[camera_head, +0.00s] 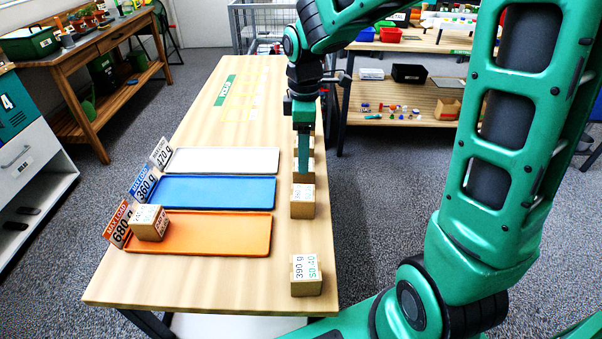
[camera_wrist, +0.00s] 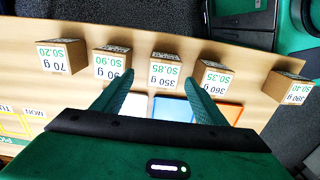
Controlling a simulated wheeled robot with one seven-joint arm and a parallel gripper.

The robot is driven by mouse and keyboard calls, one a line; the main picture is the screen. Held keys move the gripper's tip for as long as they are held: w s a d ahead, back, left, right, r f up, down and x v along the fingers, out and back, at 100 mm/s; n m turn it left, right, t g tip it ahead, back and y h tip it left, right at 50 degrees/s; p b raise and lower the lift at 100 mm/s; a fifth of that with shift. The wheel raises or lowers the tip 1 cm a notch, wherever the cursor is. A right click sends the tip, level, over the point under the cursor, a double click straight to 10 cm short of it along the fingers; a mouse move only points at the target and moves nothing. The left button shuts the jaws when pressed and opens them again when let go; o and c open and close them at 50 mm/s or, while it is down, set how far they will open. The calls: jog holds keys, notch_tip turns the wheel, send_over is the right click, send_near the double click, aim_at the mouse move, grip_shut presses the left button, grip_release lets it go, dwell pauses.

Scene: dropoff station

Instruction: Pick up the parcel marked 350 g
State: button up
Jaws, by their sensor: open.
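The parcel marked 350 g (camera_wrist: 165,71) is a small brown box with a white label, also reading $0.85. It stands on the wooden table in a row of similar parcels. In the wrist view it lies between and beyond the fingers of my gripper (camera_wrist: 166,88), which is open and empty. In the head view my gripper (camera_head: 303,168) points down over the row at the table's right side. It hides much of the parcels behind it there, so I cannot tell its height above the 350 g parcel.
Neighbours in the wrist view are a 360 g parcel (camera_wrist: 212,82) and one ending in 90 g (camera_wrist: 112,65); a 70 g parcel (camera_wrist: 60,57) and a 390 g parcel (camera_wrist: 291,89) stand farther out. White (camera_head: 222,152), blue (camera_head: 262,190) and orange (camera_head: 259,245) trays lie left; the orange holds a parcel (camera_head: 150,224).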

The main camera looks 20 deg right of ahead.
jog(key=shift+s+a+f, duration=0.1)
jog(key=shift+s+f, duration=0.05)
jog(key=shift+f, duration=1.35)
jog(key=shift+s+f, duration=0.1)
jog(key=shift+f, duration=1.4)
jog(key=c, duration=1.4)
